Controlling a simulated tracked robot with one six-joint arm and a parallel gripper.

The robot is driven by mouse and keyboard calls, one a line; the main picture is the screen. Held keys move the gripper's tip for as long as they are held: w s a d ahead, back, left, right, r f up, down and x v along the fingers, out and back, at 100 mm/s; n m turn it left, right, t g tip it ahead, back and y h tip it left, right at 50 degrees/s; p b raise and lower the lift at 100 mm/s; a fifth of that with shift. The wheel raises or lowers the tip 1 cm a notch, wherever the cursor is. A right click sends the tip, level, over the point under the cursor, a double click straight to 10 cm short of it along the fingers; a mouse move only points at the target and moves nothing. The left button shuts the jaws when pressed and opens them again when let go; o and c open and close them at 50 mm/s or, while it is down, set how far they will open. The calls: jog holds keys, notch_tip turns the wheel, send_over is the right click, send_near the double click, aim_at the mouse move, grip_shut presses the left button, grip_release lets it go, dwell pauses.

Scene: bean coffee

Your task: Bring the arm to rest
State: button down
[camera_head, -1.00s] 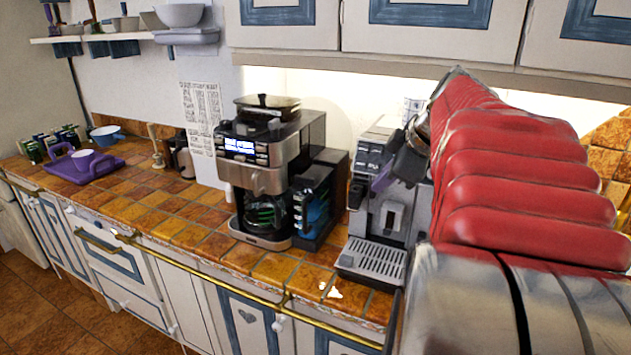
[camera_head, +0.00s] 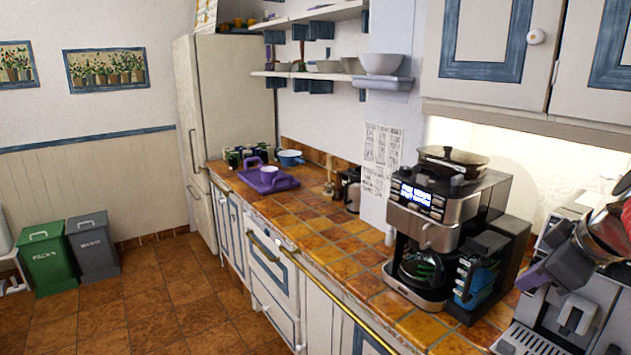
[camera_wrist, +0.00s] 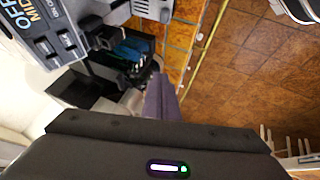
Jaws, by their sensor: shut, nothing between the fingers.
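My gripper (camera_head: 530,281) is at the right edge of the head view, in front of the grey espresso machine (camera_head: 568,318). Its purple fingers point down and to the left. In the wrist view my gripper (camera_wrist: 158,88) shows its purple fingers together with nothing between them. Most of my red arm is out of the head view. I cannot tell whether the fingers touch the espresso machine.
A coffee maker with a glass pot (camera_head: 440,228) stands on the tiled counter (camera_head: 330,228), left of the espresso machine. A purple tray (camera_head: 287,184) with a cup lies further back. Green (camera_head: 47,258) and grey (camera_head: 93,246) bins stand by the wall. The floor is clear.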

jog(key=s+a+f+m, duration=0.2)
jog(key=s+a+f, duration=0.1)
jog(key=a, duration=0.5)
jog(key=s+a+f+m, duration=0.2)
jog(key=a+f, duration=0.3)
jog(key=a, duration=0.4)
jog(key=s+a+f+m+g, duration=0.1)
jog(key=s+a+f+m, duration=0.1)
jog(key=s+a+f, duration=0.3)
jog(key=a, duration=0.3)
jog(key=shift+a, duration=0.3)
jog(key=shift+s, duration=0.1)
